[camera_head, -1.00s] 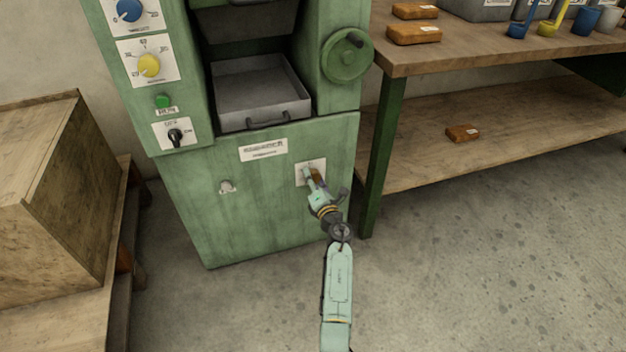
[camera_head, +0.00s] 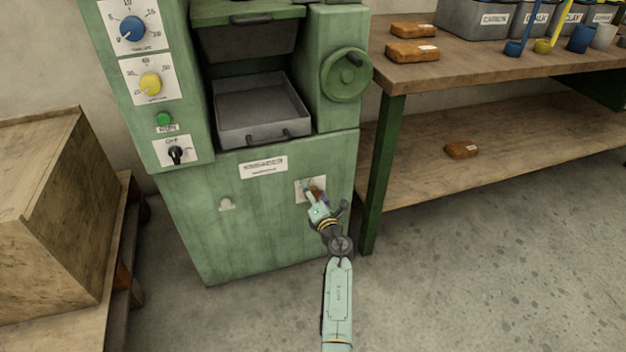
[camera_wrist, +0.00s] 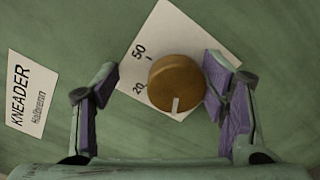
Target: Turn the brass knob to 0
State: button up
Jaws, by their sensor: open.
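The brass knob (camera_wrist: 172,84) sits on a white scale plate (camera_wrist: 184,36) on the green machine front. In the wrist view its white pointer mark is at the knob's lower edge. The numbers 50 and 20 show to the knob's left; no 0 is visible. My gripper (camera_wrist: 162,80) is open with the knob between its fingers. The right finger is close against the knob's edge; whether it touches is unclear. The left finger stands clearly apart from it. In the head view my gripper (camera_head: 315,191) is at the plate and largely covers the knob.
A KNEADER label (camera_wrist: 32,95) is left of the knob. The machine also has a blue dial (camera_head: 131,29), a yellow dial (camera_head: 151,84), a black switch (camera_head: 176,154) and a handwheel (camera_head: 346,75). A workbench (camera_head: 480,62) stands close on the right, with one green leg (camera_head: 380,175) near my arm.

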aim_at(310, 166)
notch_tip(310, 166, up, 8)
jog(key=shift+w, duration=0.1)
jog(key=shift+a+r, duration=0.1)
jog(key=shift+r, duration=0.3)
jog(key=shift+f, duration=0.15)
jog(key=shift+f, duration=0.1)
